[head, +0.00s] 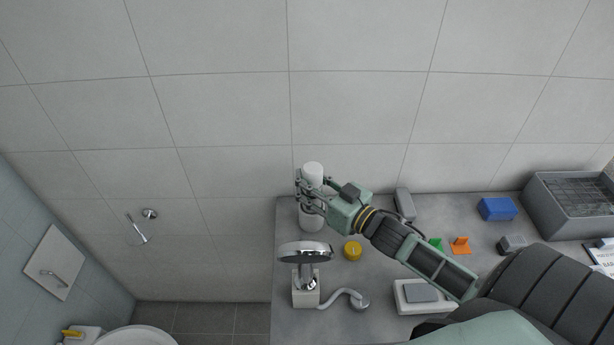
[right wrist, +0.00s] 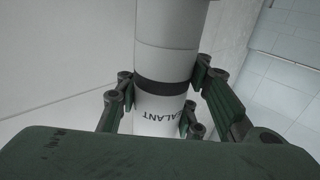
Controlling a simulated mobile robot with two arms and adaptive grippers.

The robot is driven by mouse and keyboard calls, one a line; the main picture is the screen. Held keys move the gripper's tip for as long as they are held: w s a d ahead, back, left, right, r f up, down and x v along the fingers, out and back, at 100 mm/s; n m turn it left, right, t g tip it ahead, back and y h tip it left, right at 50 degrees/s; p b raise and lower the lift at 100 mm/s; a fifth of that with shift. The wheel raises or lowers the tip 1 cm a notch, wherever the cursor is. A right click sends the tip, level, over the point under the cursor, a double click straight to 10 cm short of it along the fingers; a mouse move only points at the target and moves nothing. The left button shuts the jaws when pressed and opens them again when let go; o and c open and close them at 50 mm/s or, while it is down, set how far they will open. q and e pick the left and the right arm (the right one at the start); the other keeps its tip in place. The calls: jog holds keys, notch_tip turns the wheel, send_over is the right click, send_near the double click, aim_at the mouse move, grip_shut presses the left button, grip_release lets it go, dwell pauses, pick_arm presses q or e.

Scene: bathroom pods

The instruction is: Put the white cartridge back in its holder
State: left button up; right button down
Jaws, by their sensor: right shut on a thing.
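The white cartridge (head: 312,171) is upright at the back left corner of the grey counter, near the tiled wall. In the right wrist view the white cartridge (right wrist: 165,58) has a dark band and upside-down lettering ending in "ALANT". My right gripper (head: 311,196) is shut around its middle, with fingers on both sides. The cartridge's lower end (head: 311,219) shows below the fingers. I cannot tell whether it touches the counter. I cannot make out its holder for certain. My left gripper is not in view.
A round chrome-rimmed head (head: 303,251) on a pale block, with a curved hose, stands in front of the cartridge. A yellow round piece (head: 352,250) lies to its right. A blue box (head: 497,208) and a grey bin (head: 572,212) stand farther right. The counter's left edge is close.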

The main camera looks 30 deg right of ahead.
aim_at(307, 164)
jog(key=shift+f+b, duration=0.3)
jog(key=shift+f, duration=0.1)
jog(key=c, duration=0.7)
grip_release()
jog(key=shift+f, duration=0.1)
jog(key=shift+c, duration=0.2)
jog(key=shift+r+p, duration=3.1)
jog(key=shift+f, duration=0.1)
